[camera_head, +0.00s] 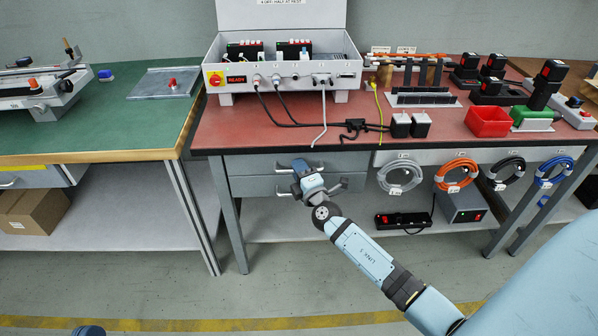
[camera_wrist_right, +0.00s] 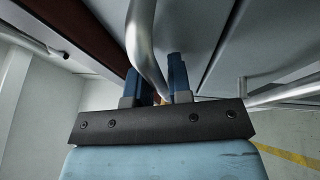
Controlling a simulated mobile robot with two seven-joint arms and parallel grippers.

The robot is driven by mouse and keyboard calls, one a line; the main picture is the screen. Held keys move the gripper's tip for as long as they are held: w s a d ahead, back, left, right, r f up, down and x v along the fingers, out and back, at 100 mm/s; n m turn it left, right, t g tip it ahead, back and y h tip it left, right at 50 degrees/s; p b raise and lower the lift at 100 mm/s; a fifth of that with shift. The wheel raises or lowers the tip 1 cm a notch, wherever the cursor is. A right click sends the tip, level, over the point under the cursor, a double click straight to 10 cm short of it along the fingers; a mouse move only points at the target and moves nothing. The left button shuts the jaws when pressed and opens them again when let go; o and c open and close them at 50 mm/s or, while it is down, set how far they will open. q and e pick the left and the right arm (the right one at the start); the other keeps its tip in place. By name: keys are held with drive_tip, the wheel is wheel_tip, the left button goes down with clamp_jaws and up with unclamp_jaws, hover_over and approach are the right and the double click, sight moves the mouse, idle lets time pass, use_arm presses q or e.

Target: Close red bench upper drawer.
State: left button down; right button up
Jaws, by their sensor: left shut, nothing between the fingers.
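The red bench (camera_head: 230,128) has two grey drawers under its top at the left. The upper drawer (camera_head: 250,164) sits above the lower drawer (camera_head: 250,186); how far it stands out is hard to tell. My right gripper (camera_head: 302,172) is in front of the drawers and partly hides their handles. In the right wrist view, its two blue fingers (camera_wrist_right: 156,84) stand apart with a metal handle bar (camera_wrist_right: 146,45) running between them. The bar is close to the right-hand finger; contact is unclear. My left gripper's fingers do not show.
A green bench (camera_head: 120,135) stands at the left, its leg close to the drawers. Coiled cables (camera_head: 400,177) hang right of the drawers. A lower shelf (camera_head: 290,228) lies beneath. The floor in front is clear.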

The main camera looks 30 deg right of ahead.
drive_tip(key=shift+s+f, duration=0.1)
drive_tip(key=shift+s, duration=0.1)
use_arm(q)
drive_tip(key=shift+w+f, duration=0.1)
drive_tip(key=shift+f, duration=0.1)
use_arm(e)
drive_tip(key=v, duration=1.3)
drive_tip(key=shift+s, duration=0.25)
use_arm(q)
drive_tip(key=shift+a, duration=0.1)
